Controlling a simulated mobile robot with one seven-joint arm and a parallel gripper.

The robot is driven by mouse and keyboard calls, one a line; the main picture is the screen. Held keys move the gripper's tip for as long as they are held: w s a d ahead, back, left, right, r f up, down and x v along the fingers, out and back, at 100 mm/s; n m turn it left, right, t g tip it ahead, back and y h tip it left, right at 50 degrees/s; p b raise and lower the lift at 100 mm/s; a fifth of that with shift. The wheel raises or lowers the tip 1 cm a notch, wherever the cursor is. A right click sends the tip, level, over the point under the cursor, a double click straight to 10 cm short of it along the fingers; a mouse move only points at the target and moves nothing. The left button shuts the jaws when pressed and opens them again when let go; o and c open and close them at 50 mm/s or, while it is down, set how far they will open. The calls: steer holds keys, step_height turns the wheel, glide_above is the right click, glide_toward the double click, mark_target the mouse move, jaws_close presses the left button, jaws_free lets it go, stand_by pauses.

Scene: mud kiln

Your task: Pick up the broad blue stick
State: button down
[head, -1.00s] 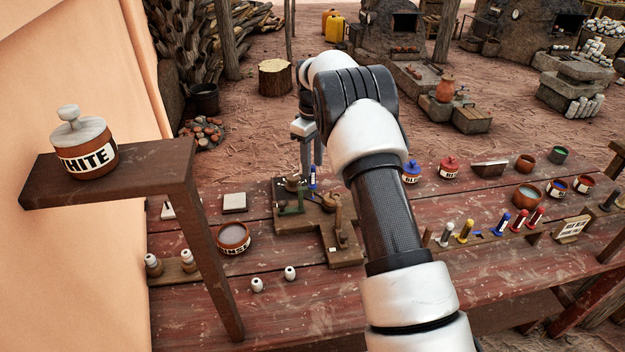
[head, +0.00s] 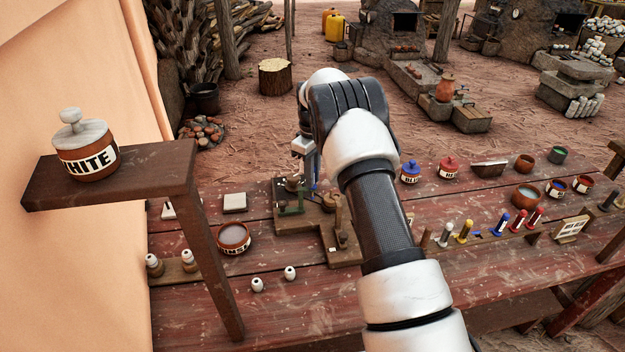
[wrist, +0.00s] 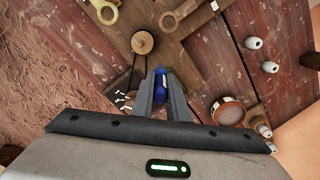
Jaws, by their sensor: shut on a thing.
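My gripper (wrist: 161,92) points down over the wooden stand with small fittings (head: 300,212), towards the back left of the red table. In the wrist view its two fingers are closed around a blue stick (wrist: 160,79), whose rounded end shows between the fingertips. In the head view the gripper (head: 313,172) is partly behind my arm, and only a bit of blue shows at the fingertips. Whether the stick still touches the stand cannot be told. Another blue stick (head: 503,222) stands in the row of coloured sticks to the right.
A raised shelf (head: 150,178) holds a jar marked WHITE (head: 86,150).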

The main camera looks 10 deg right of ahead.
steer(key=shift+r, duration=0.15)
step_height(320, 180, up, 10)
steer(key=shift+f, duration=0.1)
stand_by(0.3)
stand_by(0.5)
